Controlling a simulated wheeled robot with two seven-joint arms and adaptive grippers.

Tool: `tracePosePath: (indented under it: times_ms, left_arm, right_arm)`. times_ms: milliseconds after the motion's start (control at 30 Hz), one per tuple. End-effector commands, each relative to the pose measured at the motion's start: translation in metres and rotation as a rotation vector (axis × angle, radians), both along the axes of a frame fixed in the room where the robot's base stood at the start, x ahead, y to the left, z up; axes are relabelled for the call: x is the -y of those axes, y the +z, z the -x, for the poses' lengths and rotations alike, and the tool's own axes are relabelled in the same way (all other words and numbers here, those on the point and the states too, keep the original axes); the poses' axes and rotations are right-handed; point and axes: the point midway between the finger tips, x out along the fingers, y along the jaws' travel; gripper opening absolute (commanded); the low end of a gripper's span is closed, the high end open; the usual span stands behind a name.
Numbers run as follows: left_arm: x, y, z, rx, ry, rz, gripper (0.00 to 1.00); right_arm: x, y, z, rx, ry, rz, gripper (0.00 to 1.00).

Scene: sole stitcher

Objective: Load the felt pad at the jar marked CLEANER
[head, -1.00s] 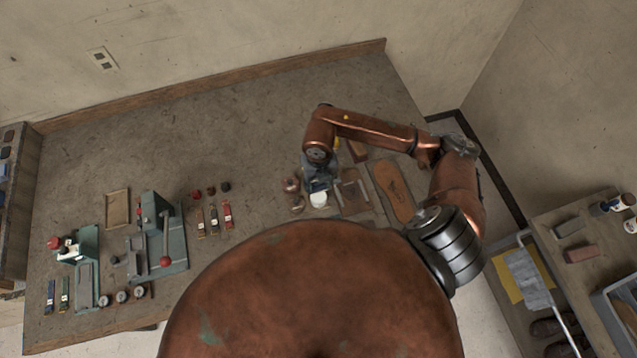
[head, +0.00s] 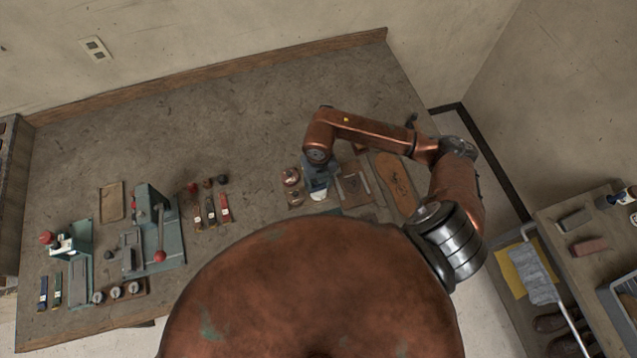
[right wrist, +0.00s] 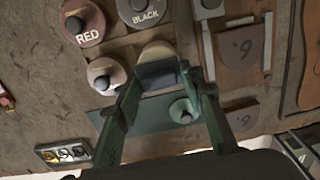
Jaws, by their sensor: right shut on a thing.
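My right gripper (right wrist: 159,78) is shut on a dark grey-blue pad (right wrist: 158,74), which spans its two green fingertips. The pad is over or just in front of a pale round jar (right wrist: 155,49), partly hiding it; I cannot tell whether they touch. No label is readable on that jar, nor on the white jar with a dark knob (right wrist: 104,77) to its left. Two jars behind are marked RED (right wrist: 84,28) and BLACK (right wrist: 140,14). In the head view the right gripper (head: 318,182) is among the jars, its tips hard to make out. My left gripper is out of view. The word CLEANER is not visible.
A teal plate (right wrist: 150,121) with a green knob lies under the fingers. Brown boards (head: 353,187) and a sole shape (head: 397,183) lie right of the jars. A teal lever press (head: 160,230) stands at left. The bench's back middle is clear.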

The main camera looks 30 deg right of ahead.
Motion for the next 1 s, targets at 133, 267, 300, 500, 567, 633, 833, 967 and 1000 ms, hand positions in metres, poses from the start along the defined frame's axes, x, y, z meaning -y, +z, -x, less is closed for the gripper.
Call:
tracePosePath:
  times_ms: [133, 267, 300, 500, 567, 633, 833, 967, 1000]
  left_arm:
    - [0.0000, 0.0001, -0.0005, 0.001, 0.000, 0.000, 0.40]
    - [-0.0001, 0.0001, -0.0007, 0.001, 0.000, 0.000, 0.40]
    - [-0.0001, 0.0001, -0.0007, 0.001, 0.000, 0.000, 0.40]
    - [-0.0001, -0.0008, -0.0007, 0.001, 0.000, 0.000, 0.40]
    - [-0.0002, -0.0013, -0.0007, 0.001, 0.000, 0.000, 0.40]
    - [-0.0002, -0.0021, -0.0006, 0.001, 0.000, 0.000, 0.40]
    - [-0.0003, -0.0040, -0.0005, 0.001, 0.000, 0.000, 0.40]
    - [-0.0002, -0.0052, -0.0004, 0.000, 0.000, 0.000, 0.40]
    - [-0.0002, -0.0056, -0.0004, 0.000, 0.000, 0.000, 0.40]
  right_arm:
    - [0.0000, 0.0002, -0.0001, 0.000, 0.000, 0.000, 0.17]
    - [0.0000, 0.0002, -0.0001, 0.000, 0.000, 0.000, 0.17]
    - [0.0000, 0.0002, -0.0001, 0.000, 0.000, 0.000, 0.17]
    - [0.0001, -0.0008, -0.0001, 0.000, 0.000, 0.000, 0.17]
    - [0.0000, -0.0015, -0.0001, 0.000, 0.000, 0.000, 0.17]
    - [0.0001, -0.0024, -0.0001, 0.000, 0.000, 0.000, 0.17]
    - [0.0001, -0.0047, -0.0001, 0.000, 0.000, 0.000, 0.17]
    - [0.0001, -0.0062, -0.0001, 0.000, 0.000, 0.001, 0.17]
    - [0.0001, -0.0067, -0.0001, 0.000, 0.000, 0.001, 0.17]
